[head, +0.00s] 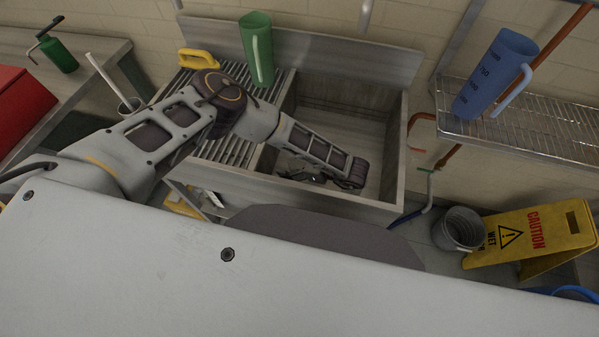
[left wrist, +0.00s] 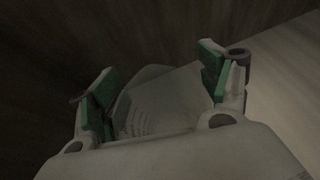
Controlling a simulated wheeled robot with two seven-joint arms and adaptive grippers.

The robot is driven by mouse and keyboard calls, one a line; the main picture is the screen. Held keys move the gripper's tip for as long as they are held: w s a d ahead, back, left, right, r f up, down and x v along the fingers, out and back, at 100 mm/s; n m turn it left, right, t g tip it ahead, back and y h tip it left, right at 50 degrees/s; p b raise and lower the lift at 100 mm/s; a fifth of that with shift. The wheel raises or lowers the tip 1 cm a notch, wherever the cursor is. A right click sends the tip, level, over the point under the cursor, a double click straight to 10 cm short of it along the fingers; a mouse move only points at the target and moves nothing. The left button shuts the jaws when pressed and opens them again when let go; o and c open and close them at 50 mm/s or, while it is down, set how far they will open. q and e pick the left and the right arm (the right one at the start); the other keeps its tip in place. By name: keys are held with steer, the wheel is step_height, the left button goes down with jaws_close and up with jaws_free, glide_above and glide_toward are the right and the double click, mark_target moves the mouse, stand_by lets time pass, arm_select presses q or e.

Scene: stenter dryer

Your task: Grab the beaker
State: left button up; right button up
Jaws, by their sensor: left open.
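A blue beaker-like jug (head: 490,75) with printed marks and a side handle stands on the wire shelf at right in the head view. A green jug (head: 256,50) with a pale handle stands at the back of the ribbed drainboard. My left gripper (head: 305,172) is low in the sink basin, well apart from both jugs. In the left wrist view its green-padded fingers (left wrist: 158,88) are spread open. A pale shape with curved ridges (left wrist: 165,105) shows between them. My right gripper is not in view.
The metal sink (head: 398,150) has raised walls around my left gripper. A yellow object (head: 198,58) lies on the drainboard. A grey bucket (head: 460,230) and a yellow caution sign (head: 535,232) stand on the floor at right. A red box (head: 22,105) is at far left.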

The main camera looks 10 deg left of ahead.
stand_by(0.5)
arm_select(q)
steer(key=c, duration=1)
